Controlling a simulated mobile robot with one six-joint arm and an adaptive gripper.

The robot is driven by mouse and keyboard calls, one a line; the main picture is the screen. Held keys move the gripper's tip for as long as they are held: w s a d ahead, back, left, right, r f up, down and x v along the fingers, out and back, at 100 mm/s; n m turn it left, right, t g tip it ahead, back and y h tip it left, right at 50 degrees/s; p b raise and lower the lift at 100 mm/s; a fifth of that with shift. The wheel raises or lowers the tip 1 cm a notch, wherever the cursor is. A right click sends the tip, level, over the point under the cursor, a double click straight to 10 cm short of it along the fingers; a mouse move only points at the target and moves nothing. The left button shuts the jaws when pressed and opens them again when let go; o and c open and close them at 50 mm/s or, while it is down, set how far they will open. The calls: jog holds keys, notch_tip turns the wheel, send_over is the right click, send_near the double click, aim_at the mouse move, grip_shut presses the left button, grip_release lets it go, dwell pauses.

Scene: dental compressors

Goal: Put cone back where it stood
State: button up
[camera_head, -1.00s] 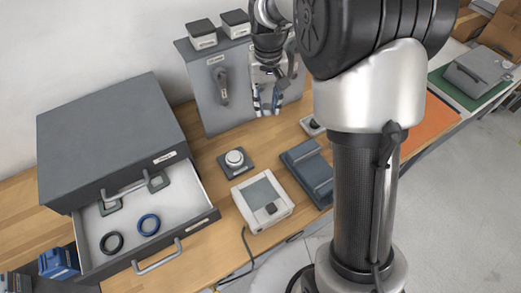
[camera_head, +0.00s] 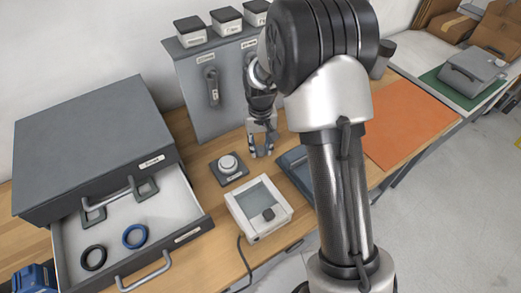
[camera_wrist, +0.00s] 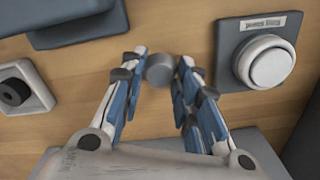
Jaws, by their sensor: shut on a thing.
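My gripper (camera_head: 262,152) hangs low over the wooden bench, in front of the upright grey cabinet, in the head view. In the wrist view its blue-padded fingers (camera_wrist: 160,80) are closed on a small grey round piece (camera_wrist: 159,70), which I take to be the cone. Only its rounded end shows, so its full shape is hidden. Bare wood shows around the piece. I cannot tell whether it touches the bench.
A white button on a grey plate (camera_head: 229,167) is left of my gripper; it also shows in the wrist view (camera_wrist: 268,62). A white-framed box (camera_head: 259,209), a blue-grey case (camera_head: 296,172) and an open drawer with rings (camera_head: 170,211) are nearby. The grey cabinet (camera_head: 187,95) stands behind.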

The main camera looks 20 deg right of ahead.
jog(key=shift+f, duration=0.9)
jog(key=shift+r, duration=0.1)
jog(key=o, duration=0.7)
jog(key=shift+f, duration=0.2)
jog(key=o, duration=0.4)
jog(key=shift+o, duration=0.2)
